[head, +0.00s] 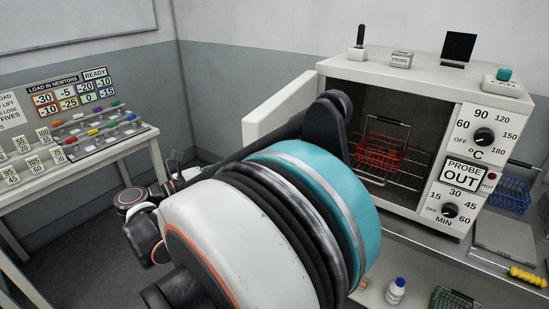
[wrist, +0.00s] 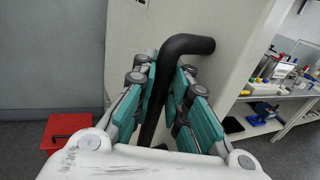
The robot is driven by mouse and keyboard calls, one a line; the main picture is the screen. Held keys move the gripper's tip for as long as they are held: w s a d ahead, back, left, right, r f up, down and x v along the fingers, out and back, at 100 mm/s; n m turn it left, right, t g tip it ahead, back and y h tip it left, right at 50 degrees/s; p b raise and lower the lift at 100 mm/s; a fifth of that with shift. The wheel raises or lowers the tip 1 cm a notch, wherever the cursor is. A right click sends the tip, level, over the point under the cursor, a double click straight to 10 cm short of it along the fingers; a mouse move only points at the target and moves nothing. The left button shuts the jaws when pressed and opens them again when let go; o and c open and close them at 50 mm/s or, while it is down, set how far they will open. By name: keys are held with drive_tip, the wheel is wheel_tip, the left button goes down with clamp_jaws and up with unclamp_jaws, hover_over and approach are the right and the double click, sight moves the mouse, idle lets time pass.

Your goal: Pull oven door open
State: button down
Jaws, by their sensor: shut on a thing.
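The white oven (head: 335,66) stands on a bench at the right in the head view, with dials and a "PROBE OUT" sign on its front. Its door (head: 277,112) is swung open to the left, and the dark inside shows. In the wrist view, the pale door panel (wrist: 232,50) fills the middle. My gripper (wrist: 165,68) is shut on the black bent door handle (wrist: 188,44), with its teal fingers on either side of it. In the head view, my arm hides much of the door and the grip.
A red wire basket (head: 378,152) sits on the oven rack. A blue basket (head: 510,193) and a small white bottle (head: 396,291) are on the bench. A sloped table (head: 85,150) stands at left. A red box (wrist: 68,129) is on the floor in the wrist view.

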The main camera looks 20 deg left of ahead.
drive_tip(key=shift+w+a+h, duration=0.1)
drive_tip(key=shift+a+h, duration=0.2)
drive_tip(key=shift+a, duration=0.55)
drive_tip(key=c, duration=1.6)
unclamp_jaws()
drive_tip(key=shift+o, duration=0.2)
drive_tip(key=shift+a+r, duration=0.1)
drive_tip(key=v, duration=1.2)
